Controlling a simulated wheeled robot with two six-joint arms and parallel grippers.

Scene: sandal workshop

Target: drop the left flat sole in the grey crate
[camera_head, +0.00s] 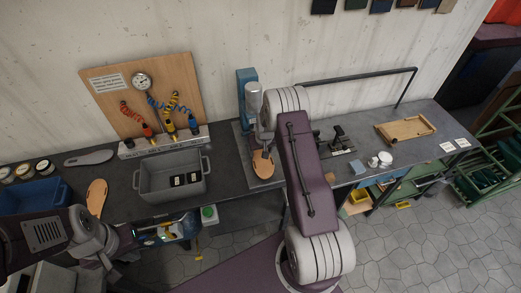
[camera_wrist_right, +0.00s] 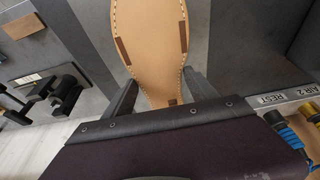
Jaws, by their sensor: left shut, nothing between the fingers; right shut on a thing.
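The grey crate (camera_head: 142,187) stands on the bench at left of centre, open at the top, with two small black items inside. A tan sole (camera_head: 263,164) is in front of the blue press; it also fills the middle of the right wrist view (camera_wrist_right: 150,45), with a stitched rim and darker brown patches. My right gripper (camera_wrist_right: 160,92) is shut on its near end. Another tan sole (camera_head: 97,197) lies on the bench left of the crate. Neither sole shows a left or right mark that I can read. My left gripper (camera_head: 137,238) is shut and empty, low at the bench's front edge.
A blue bin (camera_head: 62,190), several round tins and a grey sole shape (camera_head: 89,158) are at the left. A coiled-hose board (camera_head: 150,95) stands behind the crate. The blue press (camera_head: 246,85) is right of the crate. A wooden tray (camera_head: 405,130) lies far right.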

